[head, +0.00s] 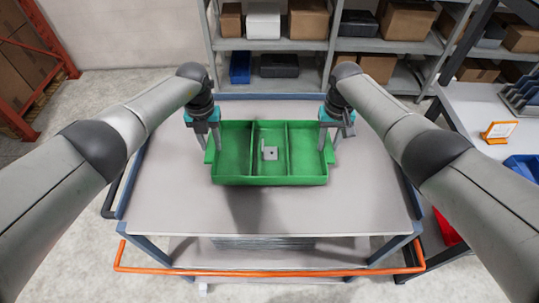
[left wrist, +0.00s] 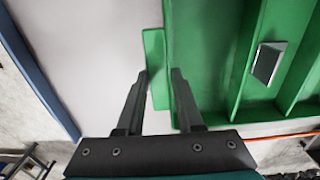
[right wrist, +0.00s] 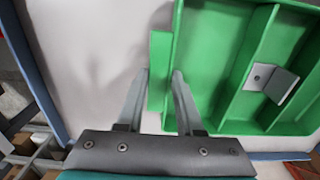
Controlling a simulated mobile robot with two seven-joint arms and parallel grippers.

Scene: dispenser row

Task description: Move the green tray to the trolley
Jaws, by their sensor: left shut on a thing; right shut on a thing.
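The green tray (head: 228,155) is level over the top of the trolley (head: 345,215), towards its far side. Dividers split it into three compartments, and a small grey metal bracket (head: 270,153) lies in the middle one. My left gripper (head: 208,147) is shut on the tray's left side tab, which shows between its fingers in the left wrist view (left wrist: 156,65). My right gripper (head: 329,147) is shut on the right side tab, also seen in the right wrist view (right wrist: 160,65). I cannot tell whether the tray's underside touches the trolley top.
The trolley has an orange bar (head: 265,271) along its near side. A grey shelf rack (head: 275,45) with boxes stands behind it. A workbench (head: 470,105) with an orange-framed sign (head: 499,131) and a blue bin (head: 523,166) is at right. The near trolley top is bare.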

